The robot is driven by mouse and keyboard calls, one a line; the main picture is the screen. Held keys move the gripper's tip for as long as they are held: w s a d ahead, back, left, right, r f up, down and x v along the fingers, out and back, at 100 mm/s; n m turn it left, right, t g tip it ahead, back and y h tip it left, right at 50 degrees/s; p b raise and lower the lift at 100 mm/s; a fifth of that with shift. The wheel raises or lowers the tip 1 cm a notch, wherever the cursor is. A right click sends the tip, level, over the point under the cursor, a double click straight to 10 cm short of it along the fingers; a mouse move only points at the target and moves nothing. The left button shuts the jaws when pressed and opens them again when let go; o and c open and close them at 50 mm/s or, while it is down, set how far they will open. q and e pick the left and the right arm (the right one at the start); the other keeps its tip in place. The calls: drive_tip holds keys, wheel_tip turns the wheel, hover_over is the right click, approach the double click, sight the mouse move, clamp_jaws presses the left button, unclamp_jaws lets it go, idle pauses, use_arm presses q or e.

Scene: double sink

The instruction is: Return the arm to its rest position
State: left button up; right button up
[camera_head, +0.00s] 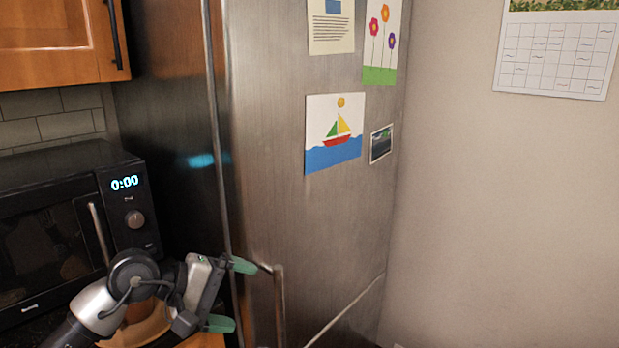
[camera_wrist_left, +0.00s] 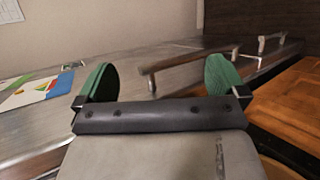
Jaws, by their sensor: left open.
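My left gripper (camera_head: 236,294) is at the lower left of the head view, in front of the fridge's left edge and right of the microwave. Its two green fingertips are spread apart with nothing between them. In the left wrist view the gripper (camera_wrist_left: 160,84) is also open and empty, its green pads wide apart. A fridge handle (camera_wrist_left: 185,63) shows beyond the fingers there; I cannot tell whether anything touches it. My right gripper is not in view.
A steel fridge (camera_head: 275,140) with drawings on it fills the middle. A black microwave (camera_head: 60,215) showing 0:00 stands at left under a wooden cabinet (camera_head: 55,45). A fridge handle (camera_head: 279,305) is close right of my left gripper.

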use_arm(q)
drive_tip(key=s+d+r+n+t+h, duration=0.35)
drive_tip(key=s+d+n+h, duration=0.2)
drive_tip(key=n+h, duration=0.35)
drive_tip(key=s+a+f+m+t+y, duration=0.2)
drive_tip(key=a+f+m+t+y, duration=0.2)
drive_tip(key=a+f+m+y, duration=0.6)
drive_tip(key=s+a+f+m+t+y, duration=0.2)
drive_tip(key=a+f+m+t+y, duration=0.25)
drive_tip(key=m+y, duration=1.05)
drive_tip(key=s+d+f+n+g+h, duration=0.1)
drive_tip(key=s+f+n+g+h, duration=0.2)
drive_tip(key=s+f+g, duration=0.55)
drive_tip(key=s+d+f+n+g+h, duration=0.15)
drive_tip(key=s+f+n+g, duration=0.35)
drive_tip(key=s, duration=0.7)
wheel_tip(320, 180, down, 24)
drive_tip(key=f+m+g+p, duration=0.1)
drive_tip(key=m, duration=0.1)
drive_tip(key=s+a+f, duration=0.1)
drive_tip(key=s+f, duration=0.6)
drive_tip(key=s, duration=0.1)
drive_tip(key=s+a+f+g+p, duration=0.1)
drive_tip(key=s+a+f, duration=0.1)
drive_tip(key=s+f, duration=0.6)
drive_tip(key=shift+s+a+h, duration=0.2)
drive_tip(key=shift+a+h, duration=0.1)
drive_tip(key=shift+h, duration=0.05)
